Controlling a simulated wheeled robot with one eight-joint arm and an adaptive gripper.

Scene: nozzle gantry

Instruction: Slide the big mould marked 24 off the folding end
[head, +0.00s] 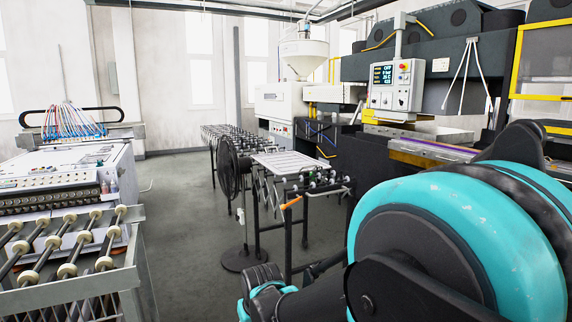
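No mould with a readable 24 shows in this view. A narrow roller conveyor (318,186) on dark legs stands mid-floor, with round rollers at its near end and an orange-tipped lever (291,202) on its side. A pale, flat, slatted piece (288,161) lies along its top; I cannot tell whether it is part of the conveyor. I cannot make out which part is the folding end. My teal and black arm fills the lower right, and a smaller dark part of it shows at the bottom middle. I see no gripper fingers.
A black pedestal fan (229,172) stands just left of the conveyor. A roller rack (72,262) is at lower left, before a white machine (60,180) with coloured hoses. A moulding machine with a control panel (396,86) stands right. Open grey floor (187,235) lies between.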

